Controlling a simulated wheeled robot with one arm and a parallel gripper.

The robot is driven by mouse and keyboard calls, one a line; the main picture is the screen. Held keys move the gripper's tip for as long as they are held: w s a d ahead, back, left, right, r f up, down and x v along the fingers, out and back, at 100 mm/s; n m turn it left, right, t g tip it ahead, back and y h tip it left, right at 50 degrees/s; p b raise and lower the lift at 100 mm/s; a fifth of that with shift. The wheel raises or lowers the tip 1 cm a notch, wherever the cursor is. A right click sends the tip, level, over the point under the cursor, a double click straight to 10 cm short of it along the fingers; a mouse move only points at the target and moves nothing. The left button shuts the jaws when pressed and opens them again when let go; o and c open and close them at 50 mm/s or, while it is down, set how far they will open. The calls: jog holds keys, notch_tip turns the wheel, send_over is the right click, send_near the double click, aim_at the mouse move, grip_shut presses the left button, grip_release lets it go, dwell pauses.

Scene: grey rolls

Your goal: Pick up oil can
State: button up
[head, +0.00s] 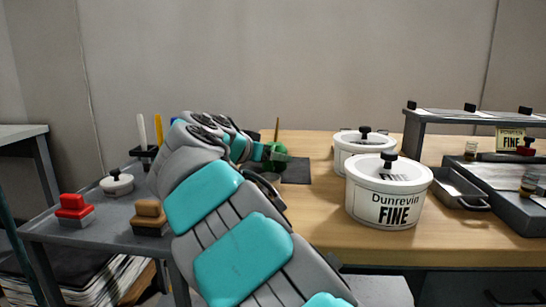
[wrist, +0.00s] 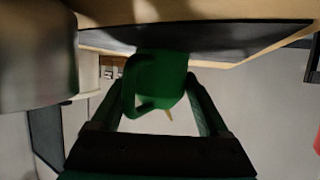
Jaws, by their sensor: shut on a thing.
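The green oil can (head: 278,151) is at the back of the wooden table, its thin yellowish spout pointing up in the head view. My gripper (head: 263,154) is at it, partly hidden behind my own arm. In the wrist view the oil can (wrist: 160,75) sits between the two fingers of my gripper (wrist: 153,88), with its handle loop and spout tip showing. The gripper is shut on the can. The can's base is against or just above the dark mat (wrist: 235,38); I cannot tell which.
Two white lidded tubs, one in front (head: 388,205) and one behind (head: 350,148), stand right of the can. A grey rack (head: 460,118) and trays are farther right. A grey cart (head: 90,232) with stamps and brushes is at left. The table's front middle is clear.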

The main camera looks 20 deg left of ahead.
aim_at(271, 145)
notch_tip(271, 145, up, 9)
jog(key=shift+a+f+p, duration=0.1)
jog(key=shift+a+p, duration=0.05)
jog(key=shift+p, duration=0.8)
jog(key=shift+r+p, duration=0.3)
jog(key=shift+r, duration=0.35)
dwell(0.7)
